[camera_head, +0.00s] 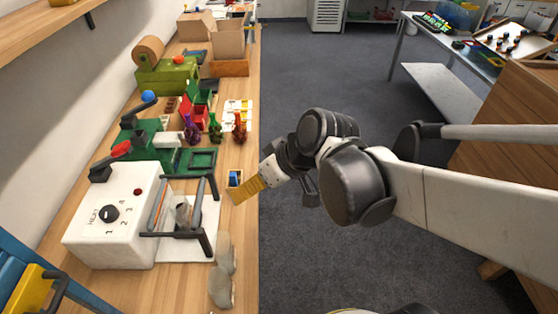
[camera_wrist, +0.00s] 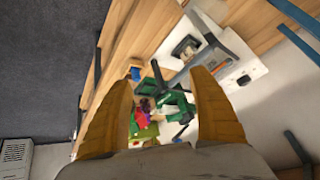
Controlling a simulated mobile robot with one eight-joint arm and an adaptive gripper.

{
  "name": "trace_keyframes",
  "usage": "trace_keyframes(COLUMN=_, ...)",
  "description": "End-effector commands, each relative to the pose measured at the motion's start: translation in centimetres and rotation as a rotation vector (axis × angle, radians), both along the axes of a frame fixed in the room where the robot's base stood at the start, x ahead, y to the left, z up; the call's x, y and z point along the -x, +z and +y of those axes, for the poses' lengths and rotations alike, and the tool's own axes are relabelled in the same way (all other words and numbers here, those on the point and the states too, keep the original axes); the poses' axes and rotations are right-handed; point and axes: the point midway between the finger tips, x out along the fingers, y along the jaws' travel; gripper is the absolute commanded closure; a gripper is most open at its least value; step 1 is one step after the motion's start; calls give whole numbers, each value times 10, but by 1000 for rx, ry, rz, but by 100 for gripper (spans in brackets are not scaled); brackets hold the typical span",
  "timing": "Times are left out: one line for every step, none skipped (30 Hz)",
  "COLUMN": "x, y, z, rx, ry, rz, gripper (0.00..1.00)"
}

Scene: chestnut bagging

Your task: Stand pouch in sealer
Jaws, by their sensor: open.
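The sealer (camera_head: 110,225) is a white box with a heat dial, a black bar frame and a white plate, on the left bench. A grey-brown pouch (camera_head: 183,213) appears to stand on the plate inside the frame, partly behind the bars; it also shows in the wrist view (camera_wrist: 187,47). Grey pouches (camera_head: 222,288) lie on the bench in front of the sealer, near the edge. My gripper (camera_head: 248,190) has yellow fingers and is at the bench edge, right of the sealer and apart from it. In the wrist view (camera_wrist: 158,115) its fingers are spread with nothing held between them.
A small wooden box with a blue item (camera_head: 234,178) is close by my gripper. Cardboard boxes (camera_head: 229,40) are farther back. Open floor (camera_head: 320,70) is to the right.

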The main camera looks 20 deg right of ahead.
Motion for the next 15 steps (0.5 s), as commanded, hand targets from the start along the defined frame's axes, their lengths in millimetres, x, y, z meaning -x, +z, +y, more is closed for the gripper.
trace_keyframes(x=14, y=6, z=-10, rx=33, ry=-73, rz=6, gripper=30)
trace_keyframes(x=20, y=9, z=-18, rx=52, ry=-121, rz=8, gripper=30)
trace_keyframes(x=28, y=13, z=-27, rx=73, ry=-182, rz=6, gripper=30)
trace_keyframes(x=33, y=15, z=-34, rx=88, ry=-224, rz=1, gripper=30)
trace_keyframes(x=38, y=18, z=-40, rx=99, ry=-263, rz=-4, gripper=30)
trace_keyframes(x=44, y=22, z=-47, rx=113, ry=-308, rz=-13, gripper=30)
trace_keyframes(x=48, y=24, z=-52, rx=121, ry=-337, rz=-21, gripper=30)
trace_keyframes(x=51, y=26, z=-56, rx=128, ry=-363, rz=-28, gripper=30)
trace_keyframes(x=55, y=28, z=-61, rx=135, ry=-393, rz=-36, gripper=30)
trace_keyframes(x=56, y=30, z=-64, rx=138, ry=-410, rz=-43, gripper=30)
trace_keyframes(x=58, y=31, z=-66, rx=142, ry=-424, rz=-48, gripper=30)
trace_keyframes(x=60, y=32, z=-68, rx=144, ry=-438, rz=-52, gripper=30)
trace_keyframes(x=60, y=33, z=-69, rx=146, ry=-445, rz=-55, gripper=30)
trace_keyframes(x=61, y=33, z=-70, rx=147, ry=-450, rz=-57, gripper=30)
trace_keyframes(x=61, y=33, z=-71, rx=147, ry=-454, rz=-58, gripper=30)
